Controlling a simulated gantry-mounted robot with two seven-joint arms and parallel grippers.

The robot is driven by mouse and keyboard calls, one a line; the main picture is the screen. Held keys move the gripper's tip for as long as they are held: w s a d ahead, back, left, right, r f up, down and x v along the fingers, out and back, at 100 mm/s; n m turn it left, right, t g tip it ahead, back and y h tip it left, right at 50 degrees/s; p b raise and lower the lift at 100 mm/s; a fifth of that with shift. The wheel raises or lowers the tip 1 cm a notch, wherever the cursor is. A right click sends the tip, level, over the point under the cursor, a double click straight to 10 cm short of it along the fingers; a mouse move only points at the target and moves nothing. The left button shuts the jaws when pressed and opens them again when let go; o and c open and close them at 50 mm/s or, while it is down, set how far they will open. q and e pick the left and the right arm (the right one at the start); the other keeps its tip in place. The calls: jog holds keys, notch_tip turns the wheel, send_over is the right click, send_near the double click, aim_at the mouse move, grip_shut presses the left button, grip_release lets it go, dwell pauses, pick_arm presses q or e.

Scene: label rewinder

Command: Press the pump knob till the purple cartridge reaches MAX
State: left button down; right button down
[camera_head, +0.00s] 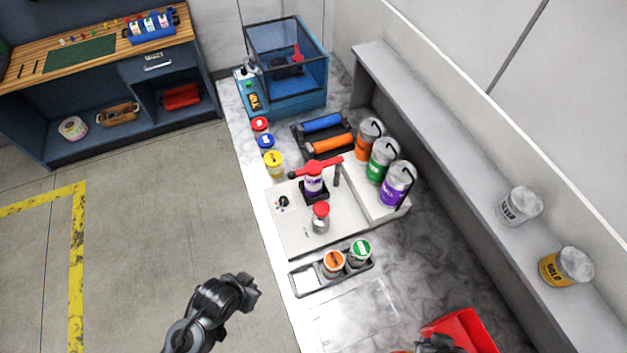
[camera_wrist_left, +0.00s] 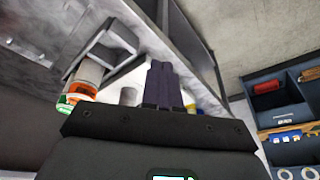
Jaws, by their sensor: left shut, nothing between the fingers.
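A purple-labelled cartridge (camera_head: 314,185) stands in a black holder on the white station (camera_head: 300,235), under a red T-shaped handle (camera_head: 318,167). In front of it is a silver cylinder with a red knob on top (camera_head: 320,210). The cartridge's fill level and any MAX mark are too small to read. My left gripper (camera_head: 253,287) is shut and empty, left of the counter's front edge, well apart from the station. Its dark closed fingers (camera_wrist_left: 162,84) show in the left wrist view. My right gripper (camera_head: 437,343) is partly cut off at the bottom edge; its jaws are unclear.
A black tray (camera_head: 308,293) with orange and green jars lies before the station. Orange, green and purple canisters (camera_head: 396,184) stand behind it. Red, blue and yellow jars (camera_head: 273,163) line the left edge. A red bin (camera_head: 468,332) is at lower right, beside bare counter.

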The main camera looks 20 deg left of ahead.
pick_arm(q)
notch_tip(320, 180, up, 7)
jog(key=p, duration=0.4)
jog(key=shift+p, duration=0.35)
dwell(0.3)
jog(key=shift+r, duration=0.1)
dwell(0.4)
jog(key=shift+r, duration=2.95)
dwell(0.4)
dwell(0.4)
